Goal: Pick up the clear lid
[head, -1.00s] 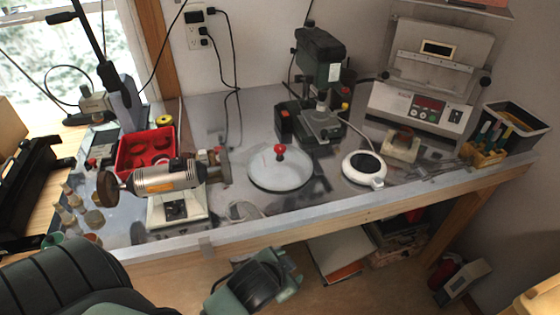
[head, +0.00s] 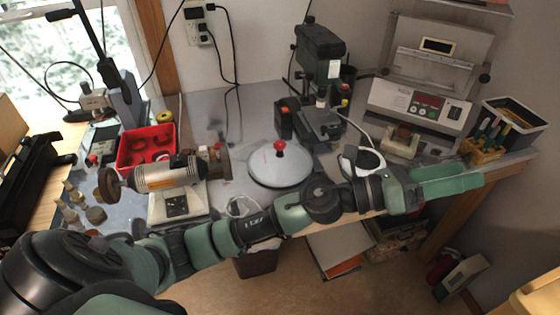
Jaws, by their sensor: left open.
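The clear lid (head: 262,168), a round glass disc with a red knob, lies on the grey workbench near its middle. My left arm crosses in front of the bench, and its forearm passes just in front of the lid. My left gripper (head: 474,174) is at the right, well beyond the lid, over the bench's front right edge. Its two green fingers are apart, pointing right, with nothing seen between them. My right gripper is not in view.
A green drill press (head: 320,60) stands behind the lid. A polishing motor (head: 168,178) and a red tray (head: 140,150) are to its left. A white round device (head: 352,160) is to its right, partly behind my arm. A black tool bin (head: 520,118) stands near my left gripper.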

